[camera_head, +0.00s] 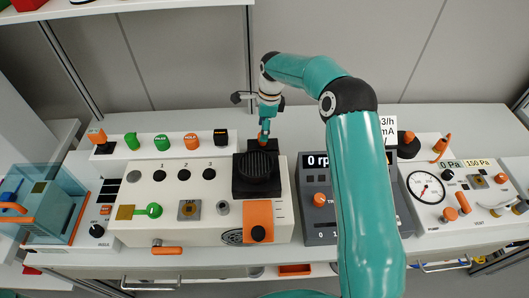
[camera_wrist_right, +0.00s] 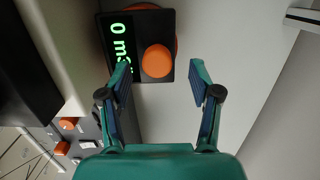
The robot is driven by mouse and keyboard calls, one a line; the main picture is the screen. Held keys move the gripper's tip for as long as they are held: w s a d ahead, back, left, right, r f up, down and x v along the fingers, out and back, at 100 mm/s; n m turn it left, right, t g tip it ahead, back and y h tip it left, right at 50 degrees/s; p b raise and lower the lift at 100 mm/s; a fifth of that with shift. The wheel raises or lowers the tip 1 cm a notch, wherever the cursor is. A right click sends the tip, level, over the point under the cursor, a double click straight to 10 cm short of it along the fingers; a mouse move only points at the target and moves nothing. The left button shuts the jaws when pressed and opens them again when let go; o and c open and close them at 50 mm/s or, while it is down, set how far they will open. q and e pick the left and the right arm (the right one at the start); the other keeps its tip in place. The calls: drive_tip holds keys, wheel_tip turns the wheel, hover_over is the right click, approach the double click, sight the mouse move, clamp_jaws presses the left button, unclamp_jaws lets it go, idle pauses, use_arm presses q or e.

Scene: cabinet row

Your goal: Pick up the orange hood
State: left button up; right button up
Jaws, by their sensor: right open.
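A round orange piece (camera_wrist_right: 157,61) sits on a black unit with a green display in the right wrist view. It lies beyond the fingertips, between them in the picture, and no finger touches it. In the head view a small orange part (camera_head: 264,137) shows at the right gripper (camera_head: 266,122), behind the round black ribbed top. I cannot tell for sure that this is the orange hood. My right gripper (camera_wrist_right: 162,74) is open and empty in the right wrist view. My left gripper is not in view.
A white panel (camera_head: 130,225) with knobs stands left of centre. A black ribbed block (camera_head: 257,172) is just in front of the right gripper. A grey display unit (camera_head: 315,235) and a gauge panel (camera_head: 425,212) stand to the right. The shelf behind is partly clear.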

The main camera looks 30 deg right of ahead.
drive_tip(key=shift+s+a+f+p, duration=0.1)
drive_tip(key=shift+f+p, duration=0.05)
drive_tip(key=shift+f, duration=0.5)
drive_tip(key=shift+s+a+f+p, duration=0.1)
drive_tip(key=shift+f+p, duration=0.05)
drive_tip(key=shift+f, duration=0.45)
drive_tip(key=shift+w+f, duration=0.1)
drive_tip(key=shift+f, duration=0.5)
clamp_jaws()
drive_tip(key=shift+r, duration=0.1)
